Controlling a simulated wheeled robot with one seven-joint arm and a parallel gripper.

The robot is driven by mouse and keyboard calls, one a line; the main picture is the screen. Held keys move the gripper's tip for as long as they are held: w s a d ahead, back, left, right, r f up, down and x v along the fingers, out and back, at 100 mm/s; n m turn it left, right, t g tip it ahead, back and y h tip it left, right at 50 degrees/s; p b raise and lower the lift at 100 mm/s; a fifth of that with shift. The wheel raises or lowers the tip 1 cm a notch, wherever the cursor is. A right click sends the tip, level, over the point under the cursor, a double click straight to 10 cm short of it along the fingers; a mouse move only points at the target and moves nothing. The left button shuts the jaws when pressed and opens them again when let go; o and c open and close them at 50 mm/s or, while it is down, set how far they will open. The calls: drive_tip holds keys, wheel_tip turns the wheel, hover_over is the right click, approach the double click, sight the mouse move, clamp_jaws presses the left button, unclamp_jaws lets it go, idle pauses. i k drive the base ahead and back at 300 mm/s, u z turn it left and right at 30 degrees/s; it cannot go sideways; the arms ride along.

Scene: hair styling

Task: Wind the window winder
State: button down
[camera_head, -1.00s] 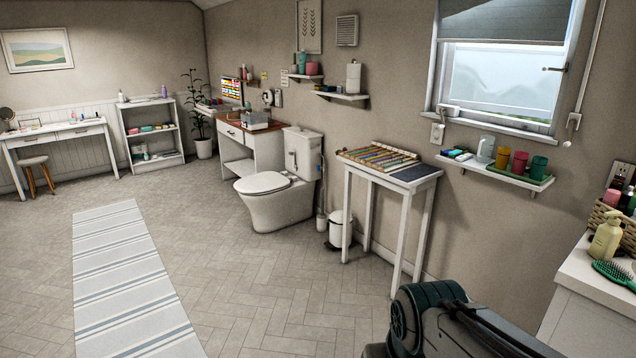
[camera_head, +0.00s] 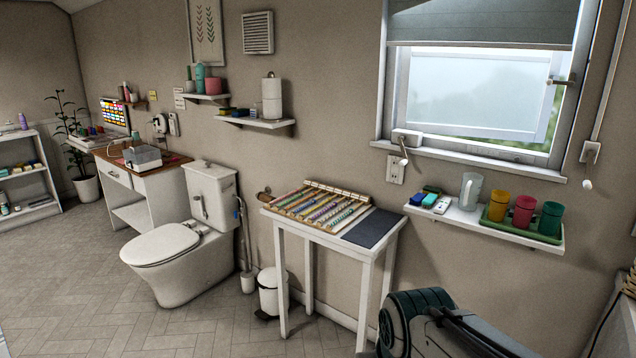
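The window (camera_head: 478,95) is on the right, its lower pane tilted and outdoor light showing at its side. A white winder box with a small crank handle (camera_head: 404,145) sits at the left end of the sill, its knob hanging down. A second white crank unit (camera_head: 589,155) is on the wall right of the window, below a long rod running up; I cannot tell for sure which unit the task means. Part of my dark arm shows at the bottom right, well below and apart from both. My gripper is not in view.
A shelf (camera_head: 460,222) with cups and a glass mug is under the window. A narrow table (camera_head: 372,254) with a rack of coloured rods stands below to the left, beside a pedal bin (camera_head: 271,292) and toilet (camera_head: 168,262). The floor at front left is clear.

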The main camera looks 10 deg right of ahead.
sight(400, 139)
drive_tip(key=z, duration=0.3)
drive_tip(key=i, duration=1.85)
drive_tip(key=z, duration=0.25)
